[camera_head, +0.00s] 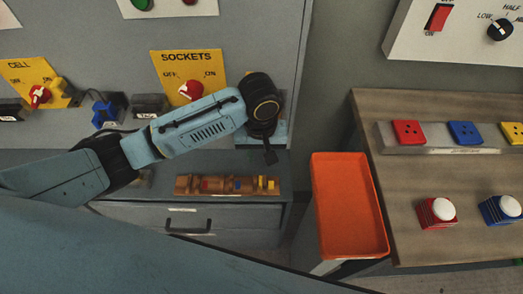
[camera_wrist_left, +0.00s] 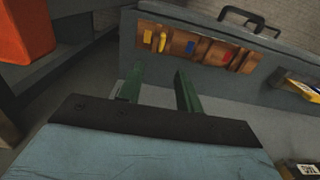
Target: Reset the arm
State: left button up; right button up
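My left arm (camera_head: 200,117) is light blue and reaches in from the left in the head view, in front of the grey panel. My left gripper (camera_head: 270,155) hangs beyond the black wrist joint and is small and mostly hidden there. In the left wrist view its two green fingers stand apart (camera_wrist_left: 156,80), with nothing between them. My right gripper shows in neither view.
An orange tray (camera_head: 349,205) sits right of the gripper, beside a wooden bench (camera_head: 395,175) with coloured sockets and buttons. Below the arm, a brown holder (camera_head: 227,186) lies on the grey drawer unit (camera_head: 240,222). A yellow SOCKETS plate (camera_head: 190,60) with a red knob is behind the arm.

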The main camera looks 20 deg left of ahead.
pick_arm(q)
jog(key=s+d+f+m+t+h, duration=0.1)
jog(key=s+d+f+m+h, duration=0.2)
jog(key=s, duration=0.5)
jog(key=s+a+r+m+t+y, duration=0.1)
jog(key=s+a+m+t+y, duration=0.15)
jog(key=s+a, duration=1)
notch_tip(320, 180, down, 24)
jog(key=a+g, duration=0.1)
jog(key=g, duration=0.1)
jog(key=s+a+f, duration=0.3)
jog(key=s+f, duration=1.2)
jog(key=s, duration=0.2)
jog(key=shift+f+g+y, duration=0.2)
jog(key=shift+g+y, duration=0.15)
